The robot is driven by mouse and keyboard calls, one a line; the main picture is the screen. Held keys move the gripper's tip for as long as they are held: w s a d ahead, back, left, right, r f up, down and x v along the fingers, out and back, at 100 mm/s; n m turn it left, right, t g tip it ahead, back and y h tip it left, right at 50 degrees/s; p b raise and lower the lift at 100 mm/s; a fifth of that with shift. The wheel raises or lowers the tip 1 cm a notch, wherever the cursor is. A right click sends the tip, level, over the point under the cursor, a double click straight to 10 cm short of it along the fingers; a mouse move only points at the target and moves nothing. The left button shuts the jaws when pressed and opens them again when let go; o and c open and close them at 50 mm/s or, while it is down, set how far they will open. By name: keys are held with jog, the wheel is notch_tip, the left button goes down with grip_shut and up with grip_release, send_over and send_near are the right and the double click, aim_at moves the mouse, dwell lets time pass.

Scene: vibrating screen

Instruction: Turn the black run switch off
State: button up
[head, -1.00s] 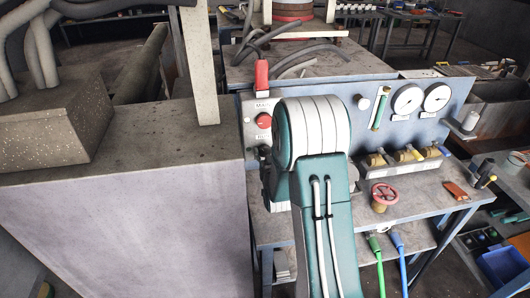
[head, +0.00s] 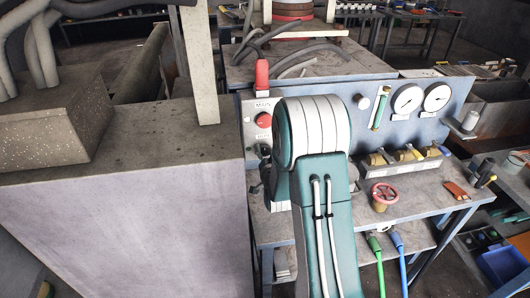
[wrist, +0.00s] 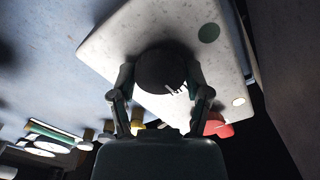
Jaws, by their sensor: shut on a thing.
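The black run switch (wrist: 160,62) is a round dark knob on a pale panel plate (wrist: 108,42). It fills the space between the two fingers of my gripper (wrist: 160,82) in the wrist view, and the gripper is shut on it. Small white marks show on the knob's near side, but I cannot read its setting. In the head view my arm covers much of the panel's left part. A dark part shows just left of the arm, below the red button, and I cannot tell whether it is switch or gripper.
A red button (head: 264,120) and a red lever (head: 262,74) sit above my gripper's area. To the right are gauges (head: 407,99), yellow-handled valves (head: 410,154) and a red handwheel (head: 383,193) on the bench. A large grey block (head: 120,215) stands close on the left.

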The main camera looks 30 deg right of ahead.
jog(key=shift+r+m, duration=0.1)
jog(key=shift+m, duration=0.4)
jog(key=o, duration=1.2)
jog(key=shift+w+d, duration=0.1)
jog(key=shift+c, duration=0.2)
jog(key=v, duration=1.2)
